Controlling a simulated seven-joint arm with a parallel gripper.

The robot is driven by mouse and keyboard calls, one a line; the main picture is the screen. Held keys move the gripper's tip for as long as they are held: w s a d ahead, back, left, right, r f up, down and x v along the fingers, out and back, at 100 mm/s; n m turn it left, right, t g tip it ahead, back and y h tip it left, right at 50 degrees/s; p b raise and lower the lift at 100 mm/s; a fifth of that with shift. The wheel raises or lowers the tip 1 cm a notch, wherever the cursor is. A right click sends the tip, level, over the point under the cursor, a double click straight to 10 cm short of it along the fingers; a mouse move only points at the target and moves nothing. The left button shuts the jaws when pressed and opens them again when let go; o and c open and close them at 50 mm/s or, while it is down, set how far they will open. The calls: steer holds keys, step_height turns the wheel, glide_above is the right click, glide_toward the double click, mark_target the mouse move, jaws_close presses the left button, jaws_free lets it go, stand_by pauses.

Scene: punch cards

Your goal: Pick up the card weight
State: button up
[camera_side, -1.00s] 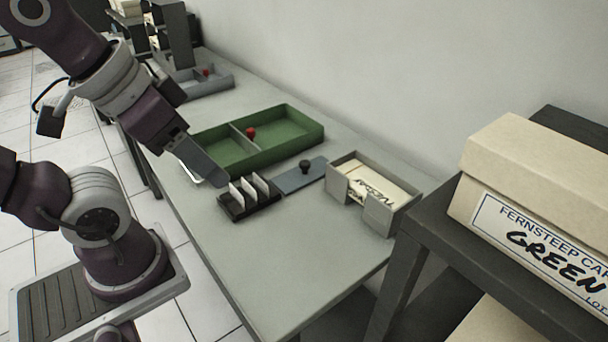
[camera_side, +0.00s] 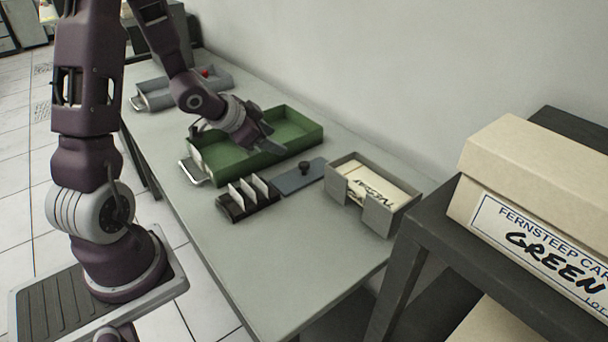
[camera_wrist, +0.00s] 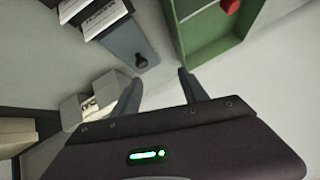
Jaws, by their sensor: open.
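The card weight (camera_side: 298,178) is a flat blue-grey plate with a dark round knob. It lies on the table between the black card rack and the grey card box. In the wrist view the weight (camera_wrist: 124,38) is at the upper left, its knob just beyond the left fingertip. My gripper (camera_side: 272,146) is above the right part of the green tray, behind and left of the weight. In the wrist view its two fingers (camera_wrist: 160,80) are apart with nothing between them.
The black rack (camera_side: 236,210) holds several upright white cards. The grey box (camera_side: 378,216) with cards stands to the right. The green tray (camera_side: 300,132) holds a red knob (camera_wrist: 230,5), seen in the wrist view. The table's front is clear.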

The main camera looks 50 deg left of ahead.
mark_target(304, 163)
steer(key=f+h, duration=0.1)
steer(key=f, duration=0.1)
steer(key=f+t+h, duration=0.1)
steer(key=f, duration=0.2)
steer(key=shift+s+d+f+t+h, duration=0.1)
steer(key=shift+s+f+t+h, duration=0.1)
steer(key=shift+t+h, duration=0.15)
steer(key=shift+s+d+f+n+t+h, duration=0.15)
steer(key=shift+d+f+n+t+h, duration=0.2)
steer(key=shift+t+h, duration=0.15)
steer(key=x, duration=0.4)
steer(key=r+x, duration=0.1)
steer(key=x, duration=0.1)
steer(key=shift+w+f, duration=0.15)
steer(key=shift+w, duration=0.55)
jaws_close()
